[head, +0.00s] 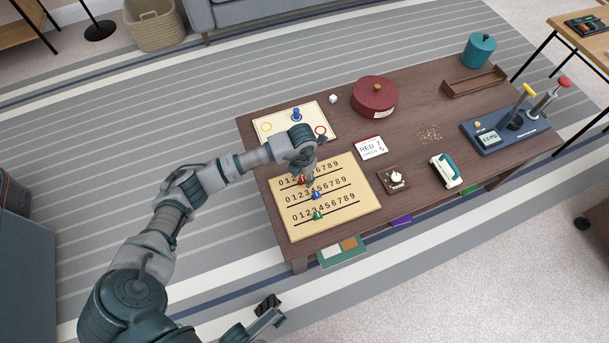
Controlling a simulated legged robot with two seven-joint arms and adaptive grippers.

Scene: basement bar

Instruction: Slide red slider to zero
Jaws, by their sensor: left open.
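A beige number board (360,212) lies on the left part of the dark wooden table, with three slotted rows marked 0 to 9. The red slider (302,180) is on the top row, left of the middle, partly covered by my gripper. Zero is at the left end of that row. The blue slider (316,195) is on the middle row and the green slider (317,215) on the bottom row. My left gripper (308,177) is open, pointing down over the top row at the red slider. Whether it touches the slider is unclear. My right gripper (267,304) shows partly at the bottom, off the table.
A board with a blue peg (296,114) lies behind the number board. A card reading RED 7 (370,148), a knob box (394,180) and a red round pot (375,97) are to the right. A lever panel (506,134) stands at the far right.

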